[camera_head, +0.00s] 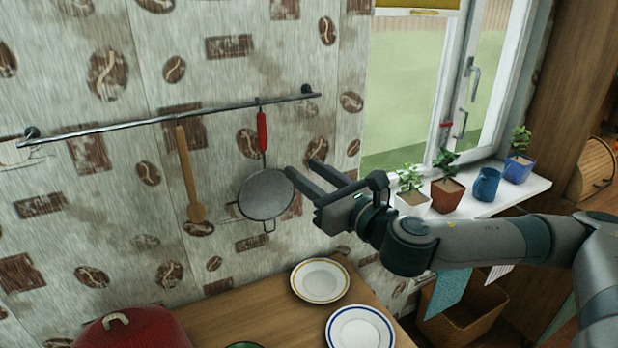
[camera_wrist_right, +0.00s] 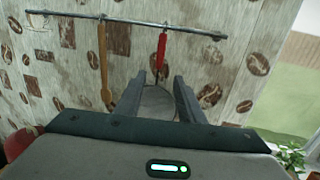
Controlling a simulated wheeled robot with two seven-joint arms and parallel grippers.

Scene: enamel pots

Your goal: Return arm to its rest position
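My right gripper (camera_head: 304,172) comes in from the right, its two fingers spread apart with nothing between them. It is raised in front of the wall, just right of a hanging strainer with a red handle (camera_head: 266,194). In the right wrist view my gripper (camera_wrist_right: 158,84) is also open, and the strainer (camera_wrist_right: 158,102) shows beyond and between the fingers. The strainer hangs from the metal rail (camera_head: 180,117). My left gripper is in neither view.
A wooden spatula (camera_head: 189,172) hangs from the rail. Below are a red pot lid (camera_head: 130,332) and two plates (camera_head: 320,281) on a wooden counter (camera_head: 215,312). Potted plants (camera_head: 446,194) and a blue mug (camera_head: 486,185) stand on the windowsill (camera_head: 505,200) behind my right arm.

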